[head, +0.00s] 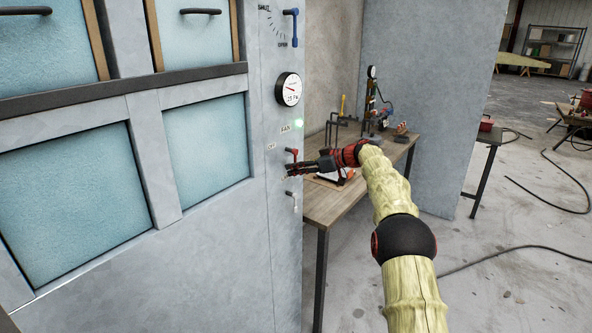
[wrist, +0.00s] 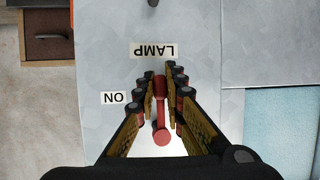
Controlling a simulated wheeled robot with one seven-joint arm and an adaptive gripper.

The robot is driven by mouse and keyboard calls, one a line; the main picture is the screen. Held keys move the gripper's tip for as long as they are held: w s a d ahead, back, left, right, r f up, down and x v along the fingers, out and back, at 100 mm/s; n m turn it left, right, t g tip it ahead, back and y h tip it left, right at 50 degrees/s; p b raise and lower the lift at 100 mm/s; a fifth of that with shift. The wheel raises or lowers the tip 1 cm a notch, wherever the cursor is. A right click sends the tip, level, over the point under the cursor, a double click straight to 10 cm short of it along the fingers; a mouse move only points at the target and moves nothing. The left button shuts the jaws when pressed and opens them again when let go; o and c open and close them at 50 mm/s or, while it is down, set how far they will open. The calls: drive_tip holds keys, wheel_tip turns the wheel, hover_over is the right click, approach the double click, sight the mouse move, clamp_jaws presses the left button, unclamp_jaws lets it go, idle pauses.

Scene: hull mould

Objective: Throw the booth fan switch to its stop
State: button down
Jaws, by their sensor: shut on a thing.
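The fan switch is a red lever (head: 292,152) on the grey booth panel, below the FAN label (head: 286,129) and right of the OFF label (head: 271,147). My gripper (head: 293,170) is at the lever, and its fingers hide part of it in the head view. In the wrist view the red lever (wrist: 161,112) lies lengthwise between the two rows of dark finger pads of my gripper (wrist: 160,85). The gripper is shut on it. An ON label (wrist: 115,97) shows left of the fingers. Which end of the lever is the pivot is hard to tell.
A LAMP label (wrist: 154,50) appears upside down beyond the fingertips. A small lamp toggle (head: 293,198) is below the lever. A gauge (head: 288,89) and a blue valve handle (head: 293,27) are above. A workbench (head: 335,205) with tools stands close behind my gripper.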

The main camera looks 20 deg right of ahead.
drive_tip(key=shift+f, duration=0.1)
drive_tip(key=c, duration=1.9)
unclamp_jaws()
drive_tip(key=shift+d, duration=0.1)
drive_tip(key=v, duration=1.2)
drive_tip(key=shift+w, duration=0.1)
